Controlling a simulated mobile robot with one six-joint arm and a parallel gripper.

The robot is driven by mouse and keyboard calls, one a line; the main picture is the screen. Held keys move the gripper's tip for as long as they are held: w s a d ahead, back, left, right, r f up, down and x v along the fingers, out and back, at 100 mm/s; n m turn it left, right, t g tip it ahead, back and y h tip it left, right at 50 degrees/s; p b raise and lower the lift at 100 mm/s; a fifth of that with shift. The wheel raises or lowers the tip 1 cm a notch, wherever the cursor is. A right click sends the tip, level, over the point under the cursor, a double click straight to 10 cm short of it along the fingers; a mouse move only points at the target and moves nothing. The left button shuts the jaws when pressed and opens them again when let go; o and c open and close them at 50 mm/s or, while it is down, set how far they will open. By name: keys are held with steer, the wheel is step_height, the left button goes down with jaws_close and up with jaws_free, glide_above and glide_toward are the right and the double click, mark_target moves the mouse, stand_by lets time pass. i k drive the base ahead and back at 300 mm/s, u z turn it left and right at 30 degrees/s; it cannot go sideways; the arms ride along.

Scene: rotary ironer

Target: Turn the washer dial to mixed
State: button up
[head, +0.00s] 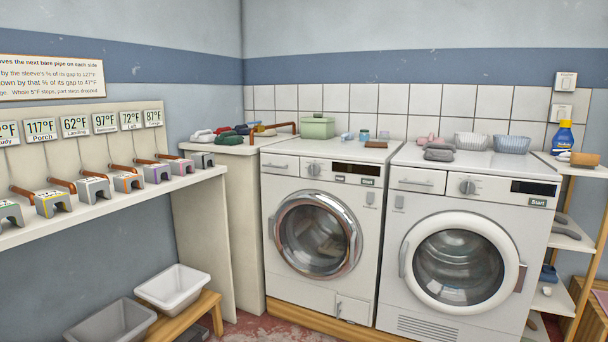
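Two white front-loading machines stand side by side in the head view. The left machine (281,216), with a chrome-ringed round door (316,235) and a small flap low at its right, looks like the washer. Its round grey dial (314,169) sits on the top panel, between the drawer front and a dark display (355,169). The dial's labels and setting are too small to read. The right machine (393,290) has a similar dial (467,187), a white-ringed door and a vent grille at the bottom. My gripper is not in view.
A green box (317,127), cloths and two baskets (512,144) stand on the machine tops. A shelf with sleeves and pipes (120,203) runs along the left. Two tubs (173,287) are low at left; a shelf rack (567,240) is at right. Floor shows before the left machine.

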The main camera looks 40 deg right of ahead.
mark_target(314, 169)
steer(key=u, duration=0.1)
steer(key=i, duration=1)
steer(key=u, duration=0.1)
steer(key=k, duration=0.9)
steer(key=z, duration=0.2)
steer(key=i, duration=0.3)
steer(key=u, duration=0.1)
